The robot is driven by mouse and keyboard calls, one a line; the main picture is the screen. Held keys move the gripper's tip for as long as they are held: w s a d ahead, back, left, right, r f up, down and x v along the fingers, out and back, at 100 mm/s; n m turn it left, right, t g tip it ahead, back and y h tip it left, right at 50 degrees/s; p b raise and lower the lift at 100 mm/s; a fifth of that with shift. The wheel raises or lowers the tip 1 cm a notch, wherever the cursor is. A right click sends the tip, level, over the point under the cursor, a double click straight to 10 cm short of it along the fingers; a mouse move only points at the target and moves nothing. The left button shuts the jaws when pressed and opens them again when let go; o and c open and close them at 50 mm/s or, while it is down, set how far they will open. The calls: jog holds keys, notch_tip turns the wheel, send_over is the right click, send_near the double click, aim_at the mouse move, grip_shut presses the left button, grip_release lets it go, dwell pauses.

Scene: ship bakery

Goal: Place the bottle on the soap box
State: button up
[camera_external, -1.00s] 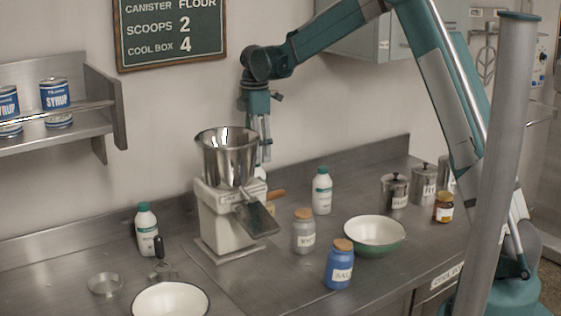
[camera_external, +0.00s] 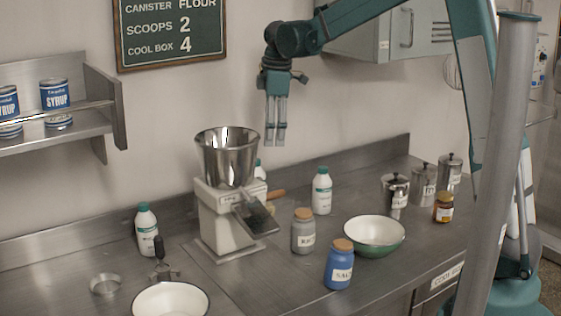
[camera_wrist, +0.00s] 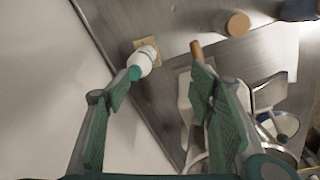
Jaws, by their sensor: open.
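A white bottle with a teal cap (camera_wrist: 142,64) shows in the wrist view, its base over a small pale yellow block (camera_wrist: 152,41), seemingly the soap box. The bottle looks upright and resting on it. My gripper (camera_external: 275,142) hangs pointing down, above and right of the grinder's hopper. It is open and empty; in the wrist view its fingers (camera_wrist: 160,84) are spread, with the bottle beyond them, apart from both.
The grinder (camera_external: 226,205) with its steel hopper and wooden handle (camera_external: 277,194) stands close to the bottle. Similar bottles stand at left (camera_external: 146,230) and right (camera_external: 322,191). Jars (camera_external: 303,235), a green bowl (camera_external: 375,232) and steel canisters (camera_external: 395,190) fill the counter's right.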

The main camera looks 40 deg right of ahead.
jog(key=s+d+r+m+t, duration=0.1)
jog(key=s+r+m, duration=0.25)
jog(key=s, duration=0.65)
jog(key=s+r+m+t, duration=0.25)
jog(key=s+r, duration=0.25)
jog(key=s, duration=0.5)
jog(key=s+f+m+t, duration=0.1)
jog(key=s+f+m, duration=0.1)
jog(key=s, duration=0.8)
jog(key=s+d+f+m+t, duration=0.1)
jog(key=s+f+m, duration=0.2)
jog(key=s, duration=0.7)
jog(key=shift+s+f+m, duration=0.15)
jog(key=shift+s+m, duration=0.15)
jog(key=shift+m, duration=0.8)
